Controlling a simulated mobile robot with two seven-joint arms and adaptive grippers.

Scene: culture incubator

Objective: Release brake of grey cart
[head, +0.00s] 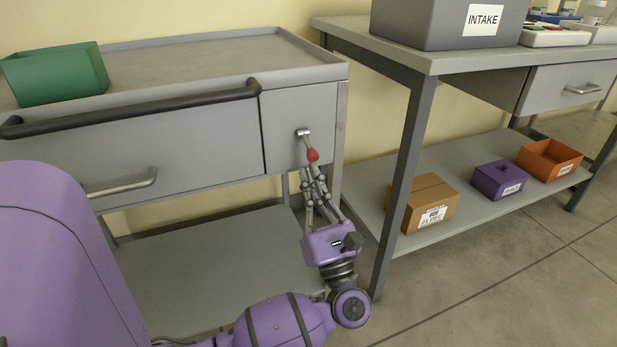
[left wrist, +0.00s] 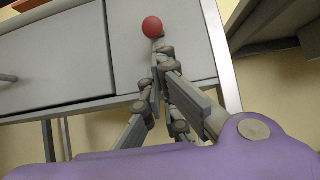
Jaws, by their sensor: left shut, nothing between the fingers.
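The grey cart (head: 160,135) stands at the left with a black push bar along its front. Its brake lever (head: 303,132) is a short metal arm with a red knob (head: 312,155) on the right front panel, with the knob hanging down and slightly right. My left gripper (head: 313,172) is shut and empty, its fingers pointing up just below the knob. In the left wrist view the red knob (left wrist: 152,27) shows just beyond the fingertips (left wrist: 157,48); I cannot tell whether they touch. My right gripper is not in view.
A green bin (head: 55,75) sits on the cart top. A workbench (head: 385,45) stands close to the right, with a grey INTAKE box (head: 440,22) on top. Its lower shelf holds a cardboard box (head: 430,203), a purple box (head: 499,180) and an orange bin (head: 549,160).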

